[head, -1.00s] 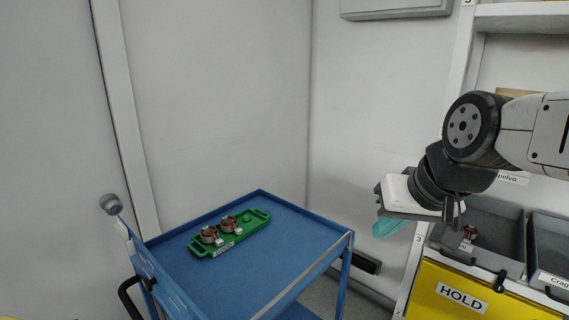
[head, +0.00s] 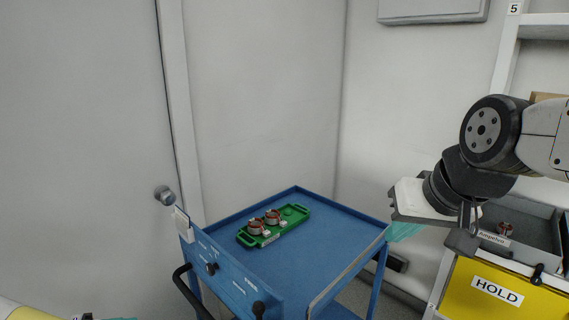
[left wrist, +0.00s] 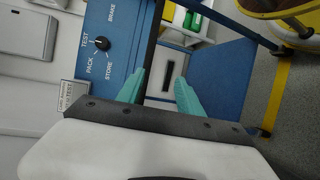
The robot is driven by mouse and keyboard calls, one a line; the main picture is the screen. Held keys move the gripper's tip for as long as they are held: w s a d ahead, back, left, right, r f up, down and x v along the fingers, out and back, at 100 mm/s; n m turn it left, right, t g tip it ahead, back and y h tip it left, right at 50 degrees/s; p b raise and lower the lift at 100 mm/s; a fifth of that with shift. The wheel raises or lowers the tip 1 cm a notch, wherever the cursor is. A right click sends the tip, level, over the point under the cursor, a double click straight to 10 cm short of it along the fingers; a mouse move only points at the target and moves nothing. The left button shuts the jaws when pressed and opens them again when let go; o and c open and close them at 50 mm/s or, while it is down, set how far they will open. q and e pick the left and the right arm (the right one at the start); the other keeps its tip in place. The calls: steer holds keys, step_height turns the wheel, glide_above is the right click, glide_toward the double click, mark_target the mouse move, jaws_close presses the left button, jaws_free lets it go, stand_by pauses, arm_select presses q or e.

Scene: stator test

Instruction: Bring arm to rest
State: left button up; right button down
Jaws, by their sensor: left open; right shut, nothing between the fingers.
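My right arm comes in from the right in the head view, with its right gripper (head: 404,231) in front of the shelf at the right. Its teal fingers are partly hidden behind the white gripper body, and nothing shows in them. My left gripper (left wrist: 158,88) is open and empty in the left wrist view, its two teal fingers apart near the cart's control panel (left wrist: 103,50). In the head view only a bit of my left arm shows at the bottom left edge.
A blue cart (head: 330,240) carries a green tray (head: 291,213) with two copper-wound stators (head: 256,226) (head: 272,217). Grey bins (head: 530,225) stand above a yellow HOLD bin (head: 497,290) at the right. A grey door with a round knob (head: 165,195) is at the left.

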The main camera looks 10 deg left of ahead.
arm_select(q)
steer(key=w+d+r+m+g+y, duration=0.2)
steer(key=w+d+r+g+y, duration=0.25)
steer(key=d+r, duration=0.5)
steer(key=w+d+r+m+g+y, duration=0.35)
steer(key=w+d+r, duration=0.25)
steer(key=r, duration=0.6)
steer(key=s+d+r+m+t+y, duration=0.1)
steer(key=s+d+r+t, duration=0.2)
steer(key=d+r, duration=0.5)
steer(key=s+d+r+t+y, duration=0.2)
steer(key=s+d+r+t, duration=0.1)
steer(key=s+d+r, duration=0.3)
steer(key=d+r, duration=0.2)
steer(key=d, duration=0.1)
steer(key=shift+s+m+t+y, duration=0.25)
steer(key=shift+m+t+y, duration=0.05)
steer(key=shift+m, duration=0.05)
steer(key=shift+d, duration=0.1)
